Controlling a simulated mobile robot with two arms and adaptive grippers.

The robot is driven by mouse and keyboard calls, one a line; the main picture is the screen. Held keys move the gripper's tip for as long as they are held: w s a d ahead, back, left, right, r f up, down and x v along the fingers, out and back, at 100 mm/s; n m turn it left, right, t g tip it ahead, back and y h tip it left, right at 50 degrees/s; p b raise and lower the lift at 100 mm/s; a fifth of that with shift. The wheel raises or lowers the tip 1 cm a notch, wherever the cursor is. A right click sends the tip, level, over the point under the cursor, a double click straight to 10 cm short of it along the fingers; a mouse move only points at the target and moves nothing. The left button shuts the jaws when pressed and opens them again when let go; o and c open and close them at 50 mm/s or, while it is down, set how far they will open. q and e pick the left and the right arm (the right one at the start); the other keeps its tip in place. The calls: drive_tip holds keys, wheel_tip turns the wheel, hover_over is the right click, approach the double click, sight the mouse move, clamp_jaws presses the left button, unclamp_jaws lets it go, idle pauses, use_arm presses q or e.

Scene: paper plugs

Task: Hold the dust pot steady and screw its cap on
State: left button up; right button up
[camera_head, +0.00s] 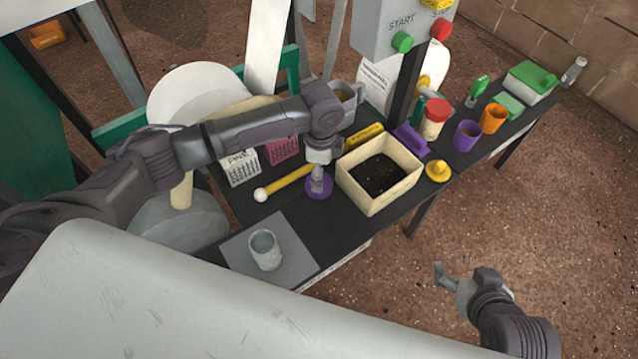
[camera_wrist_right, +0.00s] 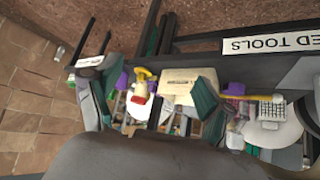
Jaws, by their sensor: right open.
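An open grey pot (camera_head: 265,250) stands upright on a grey mat (camera_head: 300,240) at the table's near left end. A round purple piece (camera_head: 318,188), which looks like a cap, lies on the dark table behind the mat. My left gripper (camera_head: 318,181) points down onto its top and hides its middle; whether the fingers are closed on it I cannot tell. My right gripper (camera_head: 448,279) is open and empty, off the table's right side, apart from pot and cap. A round yellow piece with a knob (camera_head: 438,171) lies farther right.
A cream box of dark material (camera_head: 412,181) stands right of the left gripper. A yellow stick with a white ball (camera_head: 283,184) lies left of it. A red-lidded jar (camera_head: 434,117), purple cup (camera_head: 467,136) and orange cup (camera_head: 493,118) stand farther back. Bare floor lies around my right gripper.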

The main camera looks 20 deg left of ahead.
use_arm(q)
drive_tip(key=f+b, duration=0.2)
drive_tip(key=f, duration=0.3)
drive_tip(key=shift+a, duration=0.2)
use_arm(e)
drive_tip(key=w+a+r+t+y, duration=0.1)
drive_tip(key=w+a+r+t, duration=0.2)
drive_tip(key=w+r+t, duration=0.3)
drive_tip(key=shift+w+r+y, duration=0.4)
drive_tip(key=shift+w+r, duration=0.15)
drive_tip(key=shift+r, duration=0.35)
use_arm(q)
drive_tip(key=c, duration=0.7)
